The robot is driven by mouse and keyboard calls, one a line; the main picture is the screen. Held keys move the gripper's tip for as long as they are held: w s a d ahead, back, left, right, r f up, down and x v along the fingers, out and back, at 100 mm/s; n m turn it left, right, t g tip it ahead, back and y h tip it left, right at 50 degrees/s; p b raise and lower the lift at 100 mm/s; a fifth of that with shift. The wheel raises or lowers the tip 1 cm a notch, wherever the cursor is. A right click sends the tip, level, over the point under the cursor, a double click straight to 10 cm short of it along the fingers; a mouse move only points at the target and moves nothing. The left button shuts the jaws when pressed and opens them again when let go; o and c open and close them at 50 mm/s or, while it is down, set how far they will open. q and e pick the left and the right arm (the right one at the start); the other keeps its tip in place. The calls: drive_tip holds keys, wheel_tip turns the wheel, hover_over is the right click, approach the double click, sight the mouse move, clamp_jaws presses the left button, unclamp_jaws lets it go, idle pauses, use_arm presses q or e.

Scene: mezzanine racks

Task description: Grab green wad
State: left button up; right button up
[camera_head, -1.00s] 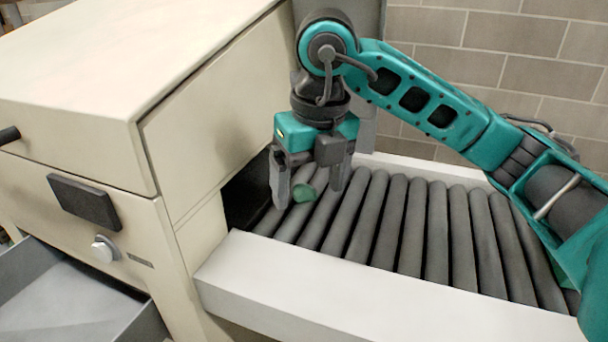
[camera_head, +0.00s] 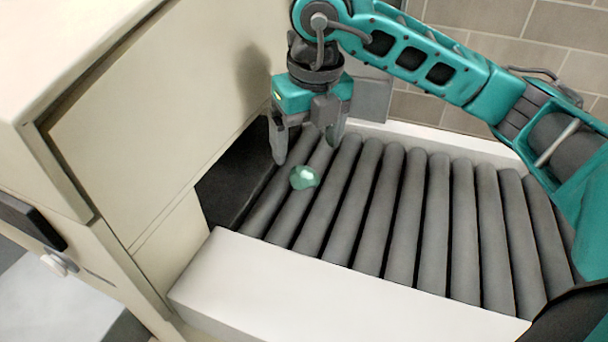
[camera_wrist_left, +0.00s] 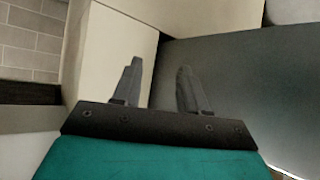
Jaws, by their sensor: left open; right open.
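The green wad (camera_head: 304,177) is small, round and shiny. It lies on the grey rollers near the machine's dark opening in the head view. My right gripper (camera_head: 308,152) is open, fingers pointing down, just behind and above the wad. Its fingers look empty, and the wad shows in full in front of them. My left gripper (camera_wrist_left: 155,85) shows in the left wrist view, open with nothing between its fingers. The wad does not show in that view.
A roller conveyor (camera_head: 400,215) runs right from a cream machine (camera_head: 150,120) with a dark opening (camera_head: 238,180). White rails (camera_head: 330,290) border the rollers. A brick wall (camera_head: 480,50) stands behind. A grey panel (camera_wrist_left: 235,75) is near my left gripper.

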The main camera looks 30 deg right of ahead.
sight(304, 172)
drive_tip(key=f, duration=0.5)
drive_tip(key=w+f, duration=0.1)
drive_tip(key=f, duration=0.1)
drive_tip(key=shift+w+d+f+b, duration=0.1)
drive_tip(key=shift+d+f+b, duration=0.05)
drive_tip(key=shift+f+b, duration=0.25)
drive_tip(key=shift+r, duration=0.1)
drive_tip(key=shift+c, duration=0.2)
drive_tip(key=c, duration=1.1)
